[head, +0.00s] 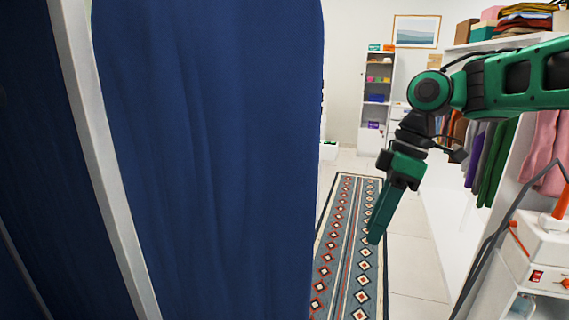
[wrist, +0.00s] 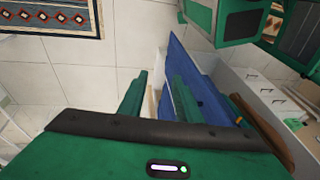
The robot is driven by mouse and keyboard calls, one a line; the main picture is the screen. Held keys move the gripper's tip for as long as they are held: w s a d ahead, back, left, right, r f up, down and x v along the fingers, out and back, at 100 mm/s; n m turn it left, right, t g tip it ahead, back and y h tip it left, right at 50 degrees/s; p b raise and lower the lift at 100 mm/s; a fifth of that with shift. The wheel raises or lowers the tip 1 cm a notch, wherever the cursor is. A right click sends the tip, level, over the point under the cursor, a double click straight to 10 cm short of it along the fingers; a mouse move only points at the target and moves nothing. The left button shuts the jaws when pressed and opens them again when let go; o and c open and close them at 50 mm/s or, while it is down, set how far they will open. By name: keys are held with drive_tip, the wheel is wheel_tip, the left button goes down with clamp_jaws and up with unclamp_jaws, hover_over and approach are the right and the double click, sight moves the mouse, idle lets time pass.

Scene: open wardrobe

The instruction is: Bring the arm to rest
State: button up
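My gripper (head: 374,240) hangs at the end of my green and black arm, right of centre in the head view. It points down, over the patterned rug as seen there. In that view its fingers overlap, so the gap between them is hidden. In the wrist view the two green fingers of my gripper (wrist: 160,82) stand apart with a gap between them. I see nothing held. A blue panel-like thing (wrist: 205,85) shows beyond and around the right finger; whether it touches the finger cannot be told.
A large dark blue curtain-like surface (head: 205,160) fills the left of the head view. A patterned rug (head: 340,215) lies on the tiled floor. Hanging clothes (head: 490,160) and a shelf with folded cloths (head: 522,28) are at right. A white shelf unit (head: 377,100) stands far back.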

drive_tip(key=s+d+f+m+h, duration=0.1)
drive_tip(key=s+d+f+m, duration=0.5)
drive_tip(key=s+d+m, duration=0.3)
drive_tip(key=s+d+f+m+h, duration=0.2)
drive_tip(key=s+d+f+m, duration=0.4)
drive_tip(key=s+d+m, duration=0.4)
drive_tip(key=d+m, duration=0.1)
drive_tip(key=d, duration=0.2)
drive_tip(key=shift+s+m+t, duration=0.25)
drive_tip(key=shift+m+t, duration=0.05)
drive_tip(key=shift+t, duration=0.1)
drive_tip(key=shift+f, duration=0.1)
